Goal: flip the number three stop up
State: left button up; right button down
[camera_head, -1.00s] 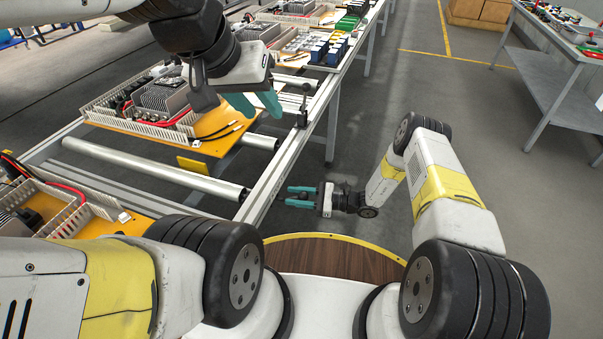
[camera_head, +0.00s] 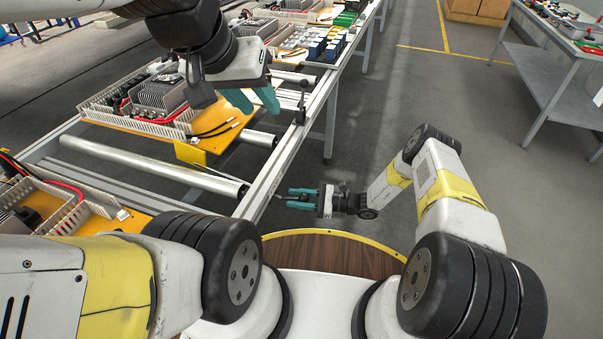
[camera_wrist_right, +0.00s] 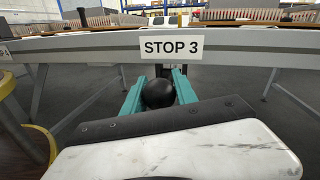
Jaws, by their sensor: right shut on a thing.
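My right gripper (camera_head: 290,198) is low beside the near rail of the conveyor. In the right wrist view its teal fingers (camera_wrist_right: 160,95) are closed on a round black knob (camera_wrist_right: 158,93). The knob sits just below a white label reading STOP 3 (camera_wrist_right: 172,47) on the rail's side.
An upright black post with a knob (camera_head: 303,98) stands on the rail, right of my left gripper. Orange boards with electrical parts (camera_head: 205,135) lie on the conveyor, with rollers (camera_head: 150,167) between them. Open floor (camera_head: 400,110) lies to the right.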

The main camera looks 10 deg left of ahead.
jog(key=shift+s+d+f, duration=0.1)
jog(key=shift+d+f, duration=0.05)
jog(key=shift+f, duration=0.05)
dwell(0.7)
jog(key=c, duration=1.2)
grip_release()
jog(key=shift+c, duration=0.2)
jog(key=shift+o, duration=1.2)
jog(key=shift+r, duration=0.1)
jog(key=d, duration=0.7)
jog(key=shift+d, duration=0.4)
